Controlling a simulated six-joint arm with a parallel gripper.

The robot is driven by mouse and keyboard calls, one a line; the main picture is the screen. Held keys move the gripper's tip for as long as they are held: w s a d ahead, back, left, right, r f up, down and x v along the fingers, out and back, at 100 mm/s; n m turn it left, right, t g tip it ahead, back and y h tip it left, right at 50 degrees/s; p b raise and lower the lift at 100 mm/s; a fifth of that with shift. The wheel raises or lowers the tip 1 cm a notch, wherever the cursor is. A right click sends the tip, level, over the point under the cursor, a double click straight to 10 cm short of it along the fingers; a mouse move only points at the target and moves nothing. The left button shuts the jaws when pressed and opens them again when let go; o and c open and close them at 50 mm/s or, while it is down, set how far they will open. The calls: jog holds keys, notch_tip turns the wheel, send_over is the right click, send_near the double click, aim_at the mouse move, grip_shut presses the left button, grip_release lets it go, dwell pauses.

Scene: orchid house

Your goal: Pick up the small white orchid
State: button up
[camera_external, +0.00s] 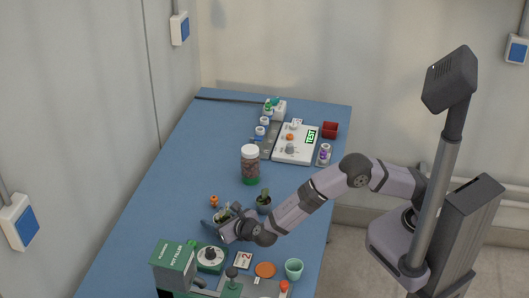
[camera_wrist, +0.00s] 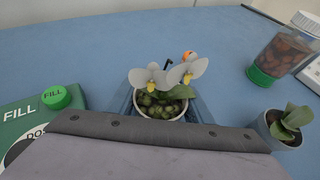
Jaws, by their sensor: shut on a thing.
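The small white orchid (camera_wrist: 168,76) has two white blooms with yellow centres, in a pale pot (camera_wrist: 146,112) filled with green pebbly medium. It sits between the blue fingers of my gripper (camera_wrist: 158,106), which is shut on the pot. In the external view my gripper (camera_external: 223,216) is low over the blue table, and the orchid there is small and mostly hidden by it. I cannot tell whether the pot touches the table.
A grey pot with a leafy plant (camera_external: 264,204) stands close right of my gripper. A bark jar (camera_external: 250,165) and a small orange item (camera_external: 214,201) are behind. The green pot filler (camera_external: 174,263) and a mint cup (camera_external: 293,268) are in front. The table's left side is clear.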

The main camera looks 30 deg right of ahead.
notch_tip(320, 180, up, 10)
dwell(0.5)
